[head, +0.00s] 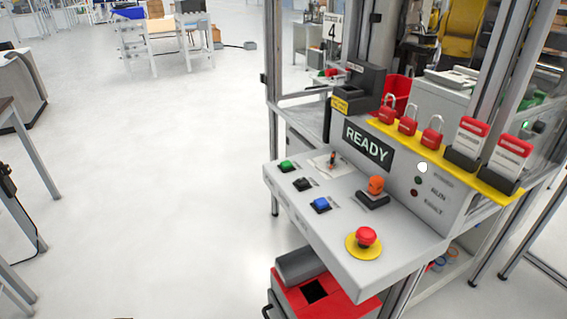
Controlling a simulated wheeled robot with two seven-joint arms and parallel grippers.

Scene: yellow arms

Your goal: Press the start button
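A grey control console (319,233) stands right of centre in the head view. On its sloped top, a green button (286,166) is at the far left corner, a black button (302,184) beside it and a blue button (321,205) nearer. Their labels are too small to read, so I cannot confirm which is the start button. A red mushroom button (366,237) sits on a yellow ring at the near right. The upright panel has a dark display (368,146) reading READY and a lit white lamp (422,167). Neither of my grippers shows.
An orange knob (376,185) and a small switch (332,160) rise from the console top. Red padlocks (408,125) line a yellow ledge. A red toolbox (325,297) stands below the console. The floor (150,180) to the left is clear.

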